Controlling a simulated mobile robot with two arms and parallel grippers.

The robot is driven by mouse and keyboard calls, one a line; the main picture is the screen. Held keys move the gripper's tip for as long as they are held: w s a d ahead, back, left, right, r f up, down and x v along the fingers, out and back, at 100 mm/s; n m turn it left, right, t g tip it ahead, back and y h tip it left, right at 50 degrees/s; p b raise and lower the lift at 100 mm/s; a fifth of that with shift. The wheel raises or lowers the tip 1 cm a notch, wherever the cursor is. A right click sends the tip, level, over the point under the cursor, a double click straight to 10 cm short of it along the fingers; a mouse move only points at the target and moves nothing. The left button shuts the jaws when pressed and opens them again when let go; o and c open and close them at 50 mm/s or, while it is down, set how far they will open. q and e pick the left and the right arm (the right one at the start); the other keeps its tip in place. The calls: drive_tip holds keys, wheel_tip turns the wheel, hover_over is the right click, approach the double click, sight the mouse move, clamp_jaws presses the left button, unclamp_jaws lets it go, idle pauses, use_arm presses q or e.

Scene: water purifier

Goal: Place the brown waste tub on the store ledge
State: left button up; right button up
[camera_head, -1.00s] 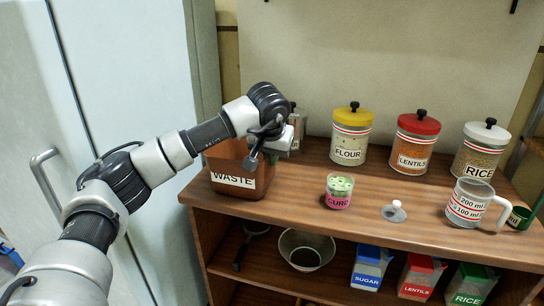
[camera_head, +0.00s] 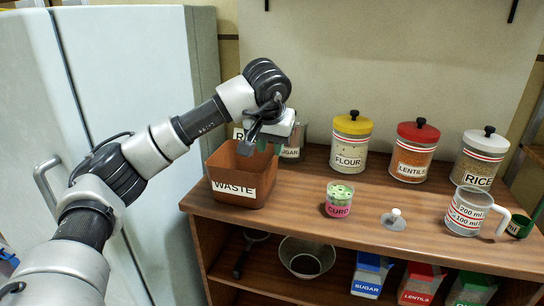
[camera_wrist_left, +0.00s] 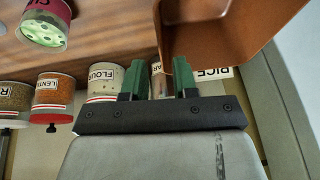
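The brown waste tub (camera_head: 224,174), an open box with a white WASTE label, stands upright at the left end of the wooden shelf unit's top (camera_head: 300,219). My left gripper (camera_head: 262,146) is just above the tub's back right rim. In the left wrist view the two green fingers of the gripper (camera_wrist_left: 160,80) are spread apart with nothing clamped between them. The tub (camera_wrist_left: 215,30) fills the upper right there, one wall edge close to the fingers. My right gripper is not in view.
Behind the tub stand RICE and SUGAR jars (camera_head: 292,146), partly hidden. A FLOUR jar (camera_head: 350,141), other lidded jars, a CURD cup (camera_head: 339,199), a small white-knobbed lid (camera_head: 394,219) and a measuring jug (camera_head: 466,211) share the top. The refrigerator (camera_head: 130,70) is at left.

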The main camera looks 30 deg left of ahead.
use_arm(q)
drive_tip(key=v, duration=0.4)
drive_tip(key=shift+s+r, duration=0.15)
drive_tip(key=shift+r, duration=0.05)
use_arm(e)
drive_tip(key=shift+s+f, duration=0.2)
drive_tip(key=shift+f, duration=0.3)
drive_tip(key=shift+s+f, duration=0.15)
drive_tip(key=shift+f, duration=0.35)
